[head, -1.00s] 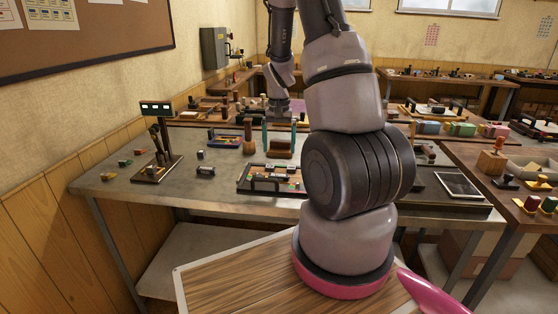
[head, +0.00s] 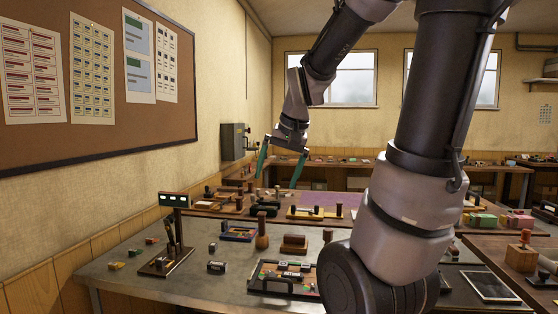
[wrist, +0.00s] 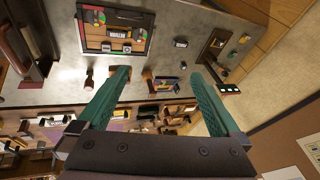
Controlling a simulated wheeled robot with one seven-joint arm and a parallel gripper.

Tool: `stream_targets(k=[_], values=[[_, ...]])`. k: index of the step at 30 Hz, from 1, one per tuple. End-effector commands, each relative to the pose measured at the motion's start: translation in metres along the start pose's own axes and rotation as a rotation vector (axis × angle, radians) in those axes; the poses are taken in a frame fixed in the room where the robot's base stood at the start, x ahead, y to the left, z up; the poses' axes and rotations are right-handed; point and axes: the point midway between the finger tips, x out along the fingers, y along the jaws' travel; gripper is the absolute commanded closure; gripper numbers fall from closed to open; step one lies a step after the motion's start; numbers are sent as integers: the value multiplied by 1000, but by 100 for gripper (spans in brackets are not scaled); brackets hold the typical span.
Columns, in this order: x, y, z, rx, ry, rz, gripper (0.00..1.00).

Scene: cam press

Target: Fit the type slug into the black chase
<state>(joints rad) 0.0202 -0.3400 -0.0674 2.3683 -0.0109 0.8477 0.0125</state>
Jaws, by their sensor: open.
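The black chase (head: 259,272) is a dark-framed tray lying flat near the front of the grey bench, with a handle on its near side. Dark slugs and coloured pieces lie in it. It also shows at the top of the wrist view (wrist: 82,43). A small dark slug with a pale label (head: 216,267) lies on the bench left of the chase; it may be the type slug, and it appears in the wrist view (wrist: 181,42). My gripper (head: 280,172) has two green fingers, open and empty, high above the bench. The wrist view shows the gap between its fingers (wrist: 160,74) clear.
A stand with a lit display (head: 174,200) is left of the slug. A wooden-handled stamp (head: 262,231), a brown block (head: 294,244) and a blue tray (head: 238,233) stand behind the chase. A flat dark-framed panel (head: 490,285) lies at right. Bare bench surrounds the slug.

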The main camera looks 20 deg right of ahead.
Motion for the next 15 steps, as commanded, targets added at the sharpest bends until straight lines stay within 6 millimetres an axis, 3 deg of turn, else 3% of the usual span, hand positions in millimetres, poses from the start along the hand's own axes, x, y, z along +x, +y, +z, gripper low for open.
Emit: stream_targets(k=[1, 6, 10, 15], values=[[-19, -4, 13, -18, 35, -27, 0], [-60, -11, 53, -65, 117, -89, 0], [-75, -11, 72, -88, 155, -116, 0], [-81, -11, 82, -98, 171, -127, 0]])
